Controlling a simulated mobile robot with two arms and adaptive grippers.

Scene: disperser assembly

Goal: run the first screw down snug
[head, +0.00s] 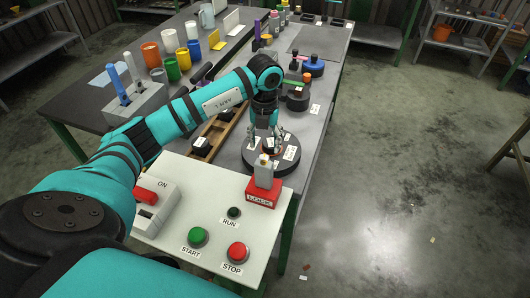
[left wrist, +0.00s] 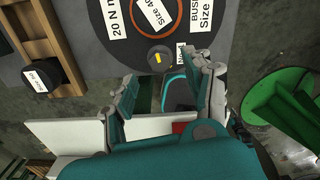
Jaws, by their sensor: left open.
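My left gripper (head: 268,136) reaches down over a dark round disc (head: 282,166) that carries white labels. In the left wrist view the gripper (left wrist: 160,90) is open, its two fingers apart with nothing held between them. Just beyond the fingertips is a small round dark head with a yellow mark (left wrist: 158,58), at the edge of the disc (left wrist: 95,55) beside a label reading "No 1"; it may be the first screw. I cannot tell how deep it sits. Labels reading "20 N" and "Size" and an orange ring lie farther in. My right gripper is not in view.
A control panel (head: 185,218) with START, STOP and RUN buttons and a red LOCK block (head: 263,191) stands close in front of the disc. A wooden tray (head: 219,131) with dark blocks lies left. Coloured cups and bottles stand farther back.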

